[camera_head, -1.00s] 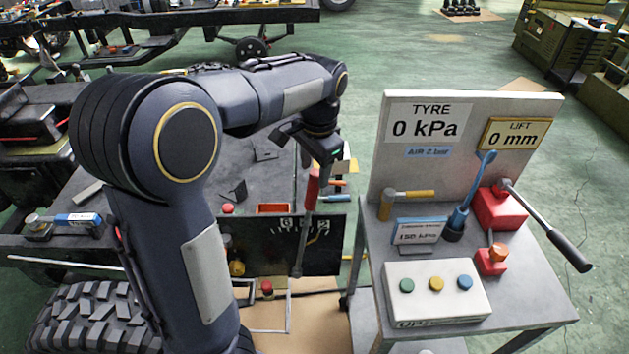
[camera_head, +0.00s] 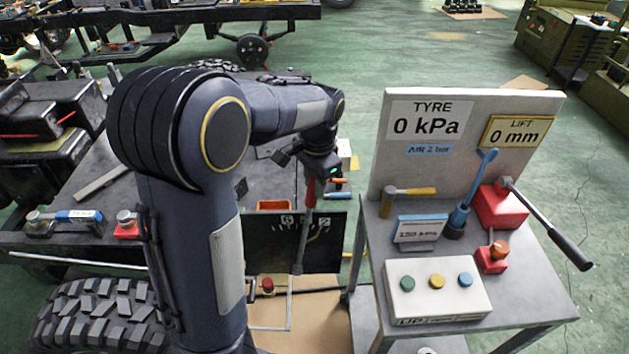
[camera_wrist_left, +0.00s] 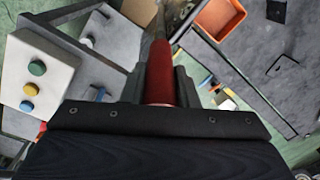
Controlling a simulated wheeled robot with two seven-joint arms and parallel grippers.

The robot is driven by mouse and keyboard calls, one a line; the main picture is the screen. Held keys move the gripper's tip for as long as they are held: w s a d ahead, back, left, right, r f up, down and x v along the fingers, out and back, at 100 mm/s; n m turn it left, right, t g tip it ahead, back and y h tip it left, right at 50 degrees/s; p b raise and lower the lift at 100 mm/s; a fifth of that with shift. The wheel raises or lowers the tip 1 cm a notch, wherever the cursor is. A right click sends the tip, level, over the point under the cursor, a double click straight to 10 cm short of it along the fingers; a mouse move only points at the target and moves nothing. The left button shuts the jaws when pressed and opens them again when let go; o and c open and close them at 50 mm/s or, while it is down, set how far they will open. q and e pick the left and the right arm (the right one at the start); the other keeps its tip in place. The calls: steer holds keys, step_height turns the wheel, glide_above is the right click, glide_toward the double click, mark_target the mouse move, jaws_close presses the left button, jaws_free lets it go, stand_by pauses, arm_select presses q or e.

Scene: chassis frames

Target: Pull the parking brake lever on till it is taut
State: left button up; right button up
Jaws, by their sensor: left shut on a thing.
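The parking brake lever has a red grip (camera_head: 310,192) and a grey shaft (camera_head: 301,240) that rises in front of a dark plate with white scale marks (camera_head: 325,245). My left gripper (camera_head: 311,181) is at the top of the red grip, with its arm coming down from above. In the left wrist view the red grip (camera_wrist_left: 160,72) lies between the dark fingers, and the gripper is shut on it. The fingertips are partly hidden by the gripper body. The lever stands nearly upright in the head view. My right gripper is not in view.
A grey table (camera_head: 530,285) on the right carries a button box (camera_head: 437,302), a hammer (camera_head: 410,191), red units and a display board (camera_head: 375,150). A large tyre (camera_head: 95,315) is at lower left. An orange tray (camera_head: 273,205) lies behind the scale plate.

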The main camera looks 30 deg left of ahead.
arm_select(q)
jaws_close()
steer(key=shift+t+h, duration=0.3)
steer(key=shift+h, duration=0.2)
steer(key=s+a, duration=0.2)
steer(key=a, duration=0.1)
steer(key=shift+a+r+b, duration=0.2)
steer(key=shift+a+b, duration=0.05)
steer(key=shift+b, duration=0.15)
steer(key=o, duration=0.9)
jaws_free()
step_height(320, 180, up, 8)
steer(key=shift+s, duration=0.4)
steer(key=shift+f, duration=0.15)
